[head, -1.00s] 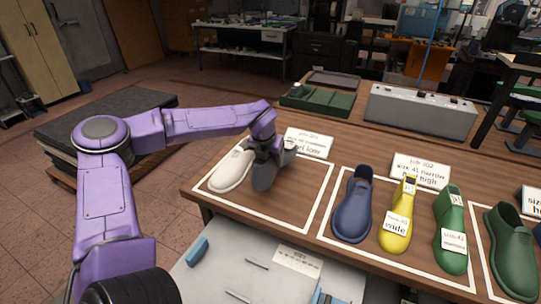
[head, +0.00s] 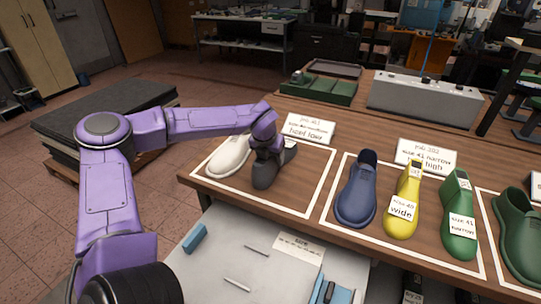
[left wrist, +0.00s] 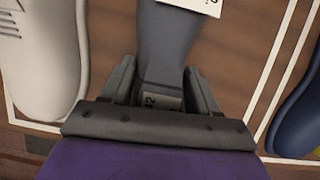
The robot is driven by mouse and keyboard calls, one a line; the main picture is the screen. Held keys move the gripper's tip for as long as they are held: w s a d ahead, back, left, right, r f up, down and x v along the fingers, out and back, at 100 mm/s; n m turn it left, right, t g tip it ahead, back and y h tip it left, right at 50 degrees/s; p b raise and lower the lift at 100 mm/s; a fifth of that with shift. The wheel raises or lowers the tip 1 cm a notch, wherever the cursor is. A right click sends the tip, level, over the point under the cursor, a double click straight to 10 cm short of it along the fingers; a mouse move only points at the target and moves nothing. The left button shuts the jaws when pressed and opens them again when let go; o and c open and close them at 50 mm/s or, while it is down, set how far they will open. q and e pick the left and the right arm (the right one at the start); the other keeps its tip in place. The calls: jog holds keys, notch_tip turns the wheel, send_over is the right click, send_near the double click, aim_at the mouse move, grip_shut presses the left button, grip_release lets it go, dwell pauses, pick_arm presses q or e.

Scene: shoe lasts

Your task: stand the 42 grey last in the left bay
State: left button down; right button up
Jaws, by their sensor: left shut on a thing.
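The grey last (head: 266,173) is in the left bay (head: 297,214), the white-outlined area on the wooden bench, to the right of a white shoe (head: 229,156). My left gripper (head: 268,148) is above it, shut on its upper end. In the left wrist view the two fingers (left wrist: 163,90) flank the grey last (left wrist: 166,45), and a small tag reading 42 shows between them. The last looks upright with its sole at or very near the bench; I cannot tell if it touches. My right gripper is not in view.
A job card (head: 310,128) stands behind the left bay. The bay to the right holds a blue shoe (head: 356,190), a yellow last (head: 403,203) and a green last (head: 459,217). A green tray (head: 318,91) and a grey box (head: 424,104) stand farther back.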

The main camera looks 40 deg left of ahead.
pick_arm(q)
jog(key=shift+f, duration=0.15)
dwell(0.5)
jog(key=shift+c, duration=1.3)
grip_release()
jog(key=shift+o, duration=0.4)
jog(key=shift+f, duration=0.1)
jog(key=b+v, duration=0.1)
jog(key=v, duration=0.9)
jog(key=shift+s+d+r, duration=0.1)
jog(key=shift+r, duration=0.25)
jog(key=shift+r, duration=0.1)
